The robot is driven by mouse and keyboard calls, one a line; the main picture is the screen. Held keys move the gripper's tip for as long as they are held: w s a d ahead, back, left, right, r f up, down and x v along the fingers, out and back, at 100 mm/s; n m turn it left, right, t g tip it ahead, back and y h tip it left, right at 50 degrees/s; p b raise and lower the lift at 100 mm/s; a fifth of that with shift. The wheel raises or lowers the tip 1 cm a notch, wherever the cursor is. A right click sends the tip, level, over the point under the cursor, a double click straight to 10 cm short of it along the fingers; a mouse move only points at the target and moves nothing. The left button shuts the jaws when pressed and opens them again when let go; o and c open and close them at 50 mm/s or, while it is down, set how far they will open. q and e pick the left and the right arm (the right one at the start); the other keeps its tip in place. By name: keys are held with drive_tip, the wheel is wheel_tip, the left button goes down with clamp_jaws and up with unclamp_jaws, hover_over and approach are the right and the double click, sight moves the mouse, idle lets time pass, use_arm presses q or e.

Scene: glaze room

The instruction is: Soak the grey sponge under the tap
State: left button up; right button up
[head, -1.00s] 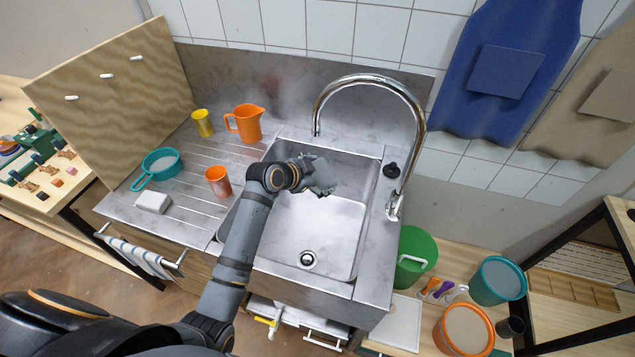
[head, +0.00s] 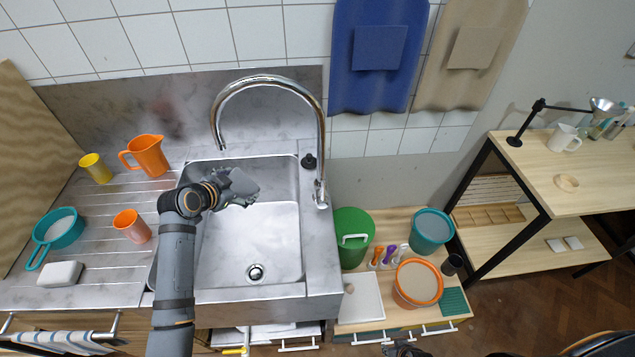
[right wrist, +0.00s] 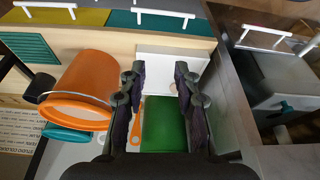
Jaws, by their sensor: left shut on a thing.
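The chrome tap (head: 320,130) arches over the steel sink basin (head: 265,235); I see no water running from it. My left gripper (head: 243,188) is over the back left of the basin, close below and slightly right of the spout. It is shut on a small grey block, which looks like the grey sponge (head: 242,182); the fingers hide part of it. A black knob (head: 308,161) sits on the sink's right rim. My right gripper (right wrist: 160,80) is open and empty in the right wrist view, above the low shelf right of the sink.
A white block (head: 60,273), a teal pan (head: 62,229), an orange jug (head: 147,155), and orange and yellow cups stand on the drainboard. Right of the sink are a green bucket (head: 353,237), an orange bucket (head: 418,283) and a teal bucket (head: 431,230).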

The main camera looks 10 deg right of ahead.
drive_tip(key=w+a+r+t+y, duration=0.1)
drive_tip(key=w+a+r+t, duration=0.1)
drive_tip(key=w+r, duration=0.6)
wheel_tip(320, 180, up, 38)
drive_tip(key=r+n+t+y, duration=0.1)
drive_tip(key=n+t+y, duration=0.5)
drive_tip(key=t+y, duration=0.25)
hover_over(323, 201)
drive_tip(key=shift+w+f+t, duration=0.1)
drive_tip(key=shift+f+t, duration=0.15)
drive_tip(key=shift+t, duration=0.2)
drive_tip(key=shift+c, duration=0.3)
clamp_jaws()
